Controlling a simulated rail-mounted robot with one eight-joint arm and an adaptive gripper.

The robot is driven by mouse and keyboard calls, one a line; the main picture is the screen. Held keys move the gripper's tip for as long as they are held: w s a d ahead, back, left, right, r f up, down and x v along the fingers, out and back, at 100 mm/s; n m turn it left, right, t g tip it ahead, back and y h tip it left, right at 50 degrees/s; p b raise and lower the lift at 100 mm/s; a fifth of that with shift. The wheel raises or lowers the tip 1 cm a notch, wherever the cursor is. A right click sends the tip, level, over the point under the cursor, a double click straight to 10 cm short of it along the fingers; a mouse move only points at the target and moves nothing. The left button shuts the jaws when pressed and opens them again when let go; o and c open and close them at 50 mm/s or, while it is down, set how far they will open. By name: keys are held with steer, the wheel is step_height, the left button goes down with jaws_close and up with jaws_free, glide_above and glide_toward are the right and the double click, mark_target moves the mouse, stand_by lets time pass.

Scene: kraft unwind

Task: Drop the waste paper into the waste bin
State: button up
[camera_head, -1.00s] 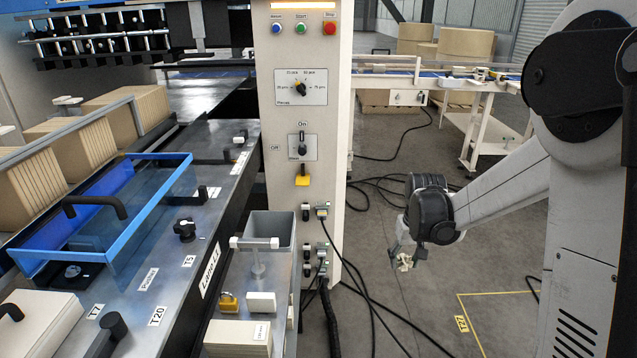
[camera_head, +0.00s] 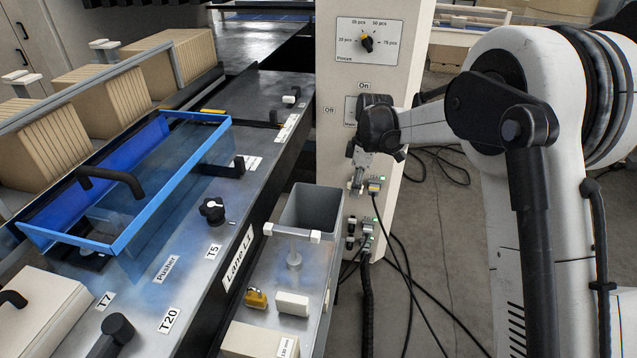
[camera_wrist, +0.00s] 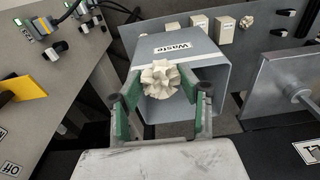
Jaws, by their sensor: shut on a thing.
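The waste paper, a crumpled cream ball, shows in the wrist view (camera_wrist: 160,79) between the green-padded fingers of my gripper (camera_wrist: 160,92). My gripper is shut on it. The waste bin, a grey open-topped box labelled "Waste", lies just beyond the paper in the wrist view (camera_wrist: 205,58). In the head view the bin (camera_head: 312,212) stands at the far end of the metal side shelf, and my gripper (camera_head: 357,183) is to its right and higher, in front of the control column. The paper cannot be made out in the head view.
The control column (camera_head: 372,75) with its knobs and plugged cables rises beside the bin. A T-handled metal piece (camera_head: 293,250), a yellow padlock (camera_head: 257,298) and a white block (camera_head: 292,304) are on the shelf near the bin.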

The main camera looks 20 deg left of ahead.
steer(key=s+a+n, duration=0.2)
steer(key=a+n, duration=0.3)
steer(key=a, duration=0.6)
step_height(320, 180, down, 6)
steer(key=b, duration=0.2)
steer(key=shift+d, duration=0.15)
steer(key=shift+s, duration=0.1)
steer(key=o, duration=0.8)
steer(key=shift+r, duration=0.1)
steer(key=r, duration=0.4)
steer(key=d+r, duration=0.1)
steer(key=r, duration=0.6)
steer(key=shift+w+d+r, duration=0.15)
steer(key=shift+w+r, duration=0.2)
steer(key=shift+r, duration=0.05)
